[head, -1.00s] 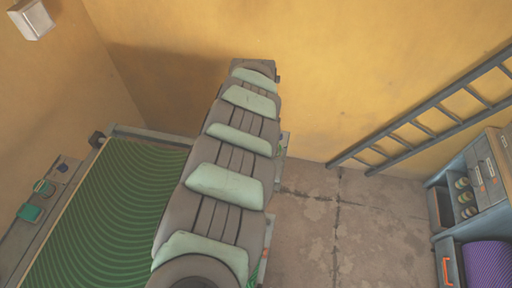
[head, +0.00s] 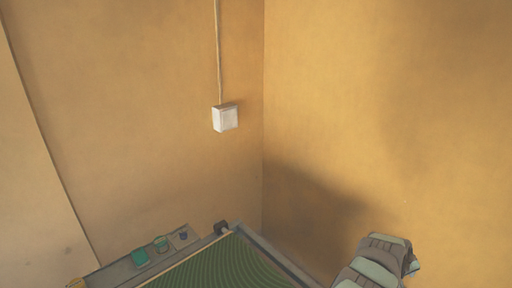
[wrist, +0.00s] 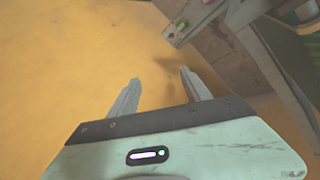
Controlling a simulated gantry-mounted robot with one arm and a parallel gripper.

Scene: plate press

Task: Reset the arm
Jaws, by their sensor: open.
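My gripper (wrist: 156,84) shows in the wrist view with its two grey fingers spread apart and nothing between them. Behind the fingers is a plain yellow surface. In the head view my segmented grey and pale green arm (head: 378,262) shows only at the bottom right; its gripper end is not seen there.
The head view shows yellow walls meeting in a corner, with a white wall box (head: 225,118) and its cable. Below is a green ridged surface (head: 225,266) beside a ledge with small green items (head: 141,257). The wrist view shows a grey-brown cabinet-like structure (wrist: 215,45) at upper right.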

